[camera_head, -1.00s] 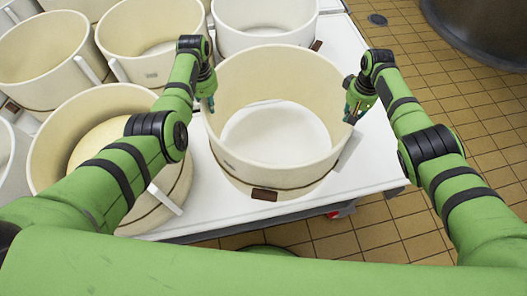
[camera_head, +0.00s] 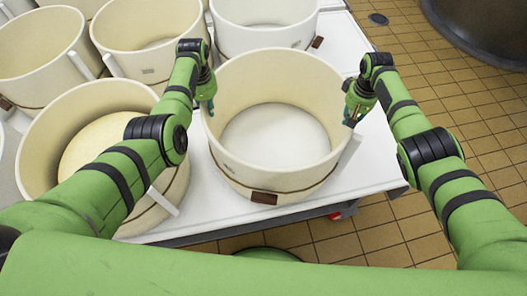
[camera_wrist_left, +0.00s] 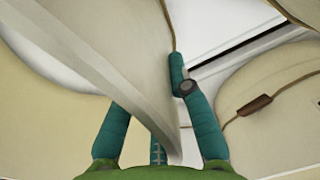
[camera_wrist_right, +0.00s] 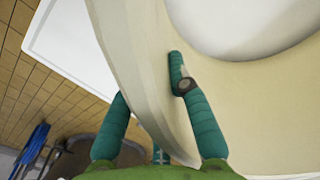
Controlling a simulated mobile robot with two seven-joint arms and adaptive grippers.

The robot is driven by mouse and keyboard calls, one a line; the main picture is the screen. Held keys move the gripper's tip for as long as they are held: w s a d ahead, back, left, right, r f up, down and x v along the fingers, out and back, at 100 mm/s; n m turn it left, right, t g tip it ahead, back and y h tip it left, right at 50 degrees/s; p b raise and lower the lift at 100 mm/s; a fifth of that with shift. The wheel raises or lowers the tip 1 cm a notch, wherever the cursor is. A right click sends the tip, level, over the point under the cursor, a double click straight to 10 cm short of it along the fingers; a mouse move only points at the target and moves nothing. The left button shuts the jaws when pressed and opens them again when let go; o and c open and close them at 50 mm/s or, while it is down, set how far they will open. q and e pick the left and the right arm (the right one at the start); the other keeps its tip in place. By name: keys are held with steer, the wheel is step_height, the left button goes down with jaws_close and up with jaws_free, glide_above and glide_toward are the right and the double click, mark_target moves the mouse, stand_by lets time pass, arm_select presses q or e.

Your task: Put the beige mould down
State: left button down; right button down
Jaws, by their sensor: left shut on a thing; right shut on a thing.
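The beige mould (camera_head: 280,84) is a wide, round, open tub with a pale floor and a brown tag on its front. It is upright at the front right of the white table, between my two arms. My left gripper (camera_head: 209,102) is shut on its left rim; the wall also runs between the fingers in the left wrist view (camera_wrist_left: 110,85). My right gripper (camera_head: 353,115) is shut on its right rim; the right wrist view shows the wall (camera_wrist_right: 140,75) between the fingers. The underside is hidden, so I cannot tell whether it touches the table.
Another mould (camera_head: 35,150) with a yellowish filling stands close on the left, partly behind my left arm. More moulds stand behind, one (camera_head: 265,35) just beyond the held mould. The white table (camera_head: 375,165) has bare surface at right; tiled floor (camera_head: 450,100) lies beyond.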

arm_select(q)
steer(key=shift+d+f, duration=0.1)
steer(key=shift+f, duration=0.25)
arm_select(e)
steer(key=shift+w+a+f, duration=0.1)
steer(key=shift+a+f, duration=0.05)
steer(key=shift+f, duration=0.15)
arm_select(q)
steer(key=c, duration=1.5)
jaws_free()
steer(key=shift+f, duration=0.15)
arm_select(e)
steer(key=c, duration=1.5)
jaws_free()
steer(key=shift+f, duration=0.15)
arm_select(q)
steer(key=o, duration=0.3)
arm_select(e)
steer(key=o, duration=0.3)
arm_select(q)
steer(key=shift+o, duration=0.2)
steer(key=shift+s, duration=0.1)
arm_select(e)
steer(key=shift+o, duration=0.2)
steer(key=shift+s, duration=0.2)
arm_select(q)
steer(key=shift+r, duration=0.2)
